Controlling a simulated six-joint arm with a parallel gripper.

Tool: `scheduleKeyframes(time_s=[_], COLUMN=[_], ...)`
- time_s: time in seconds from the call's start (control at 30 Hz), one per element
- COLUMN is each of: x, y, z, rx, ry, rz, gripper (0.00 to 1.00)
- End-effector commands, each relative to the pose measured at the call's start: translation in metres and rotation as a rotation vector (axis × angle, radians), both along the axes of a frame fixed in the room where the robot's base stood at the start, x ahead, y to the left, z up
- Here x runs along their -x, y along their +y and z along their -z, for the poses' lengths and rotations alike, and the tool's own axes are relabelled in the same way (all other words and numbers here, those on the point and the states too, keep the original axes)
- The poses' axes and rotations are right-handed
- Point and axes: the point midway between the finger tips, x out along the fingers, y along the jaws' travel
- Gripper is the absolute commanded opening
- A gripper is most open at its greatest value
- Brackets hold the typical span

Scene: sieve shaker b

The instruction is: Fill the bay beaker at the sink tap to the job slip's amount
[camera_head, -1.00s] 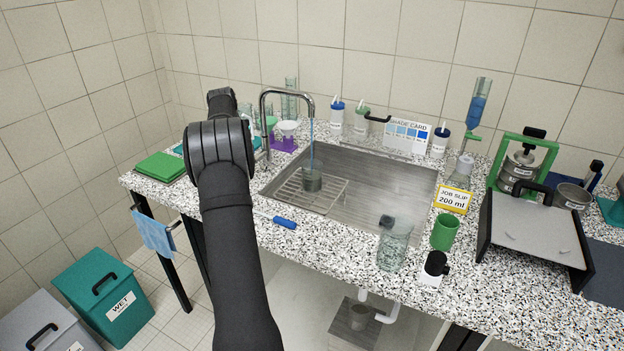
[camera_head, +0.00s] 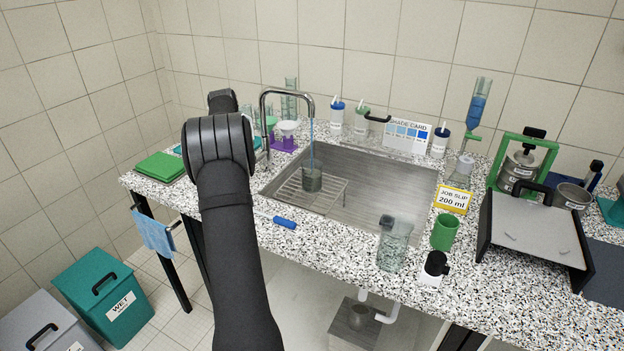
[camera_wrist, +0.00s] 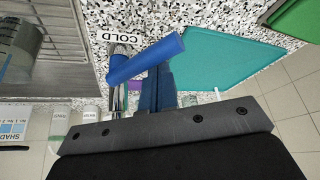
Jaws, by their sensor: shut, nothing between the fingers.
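The bay beaker (camera_head: 312,180) stands upright on the wire rack in the sink, under the spout of the tap (camera_head: 285,92). A thin bluish stream of water (camera_head: 311,135) falls from the spout into it; I cannot read its level. The beaker also shows at the left of the wrist view (camera_wrist: 18,52). The job slip (camera_head: 452,199) reads 200 ml. In the wrist view, my gripper (camera_wrist: 160,88) is shut and empty, right by the blue tap lever (camera_wrist: 146,60), near a COLD label (camera_wrist: 120,38); I cannot tell if they touch. The arm hides my gripper in the head view.
A teal mat (camera_wrist: 220,66) lies near the lever.

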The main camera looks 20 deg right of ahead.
Motion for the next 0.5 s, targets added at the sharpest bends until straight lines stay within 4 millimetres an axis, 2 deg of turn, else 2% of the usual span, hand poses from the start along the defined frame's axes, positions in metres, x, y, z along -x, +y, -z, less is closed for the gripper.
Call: scheduleKeyframes(time_s=[0.5], x=[0.011], y=[-0.002], z=[0.0], rx=[0.0], ry=[0.0], rz=[0.0], gripper=[0.0])
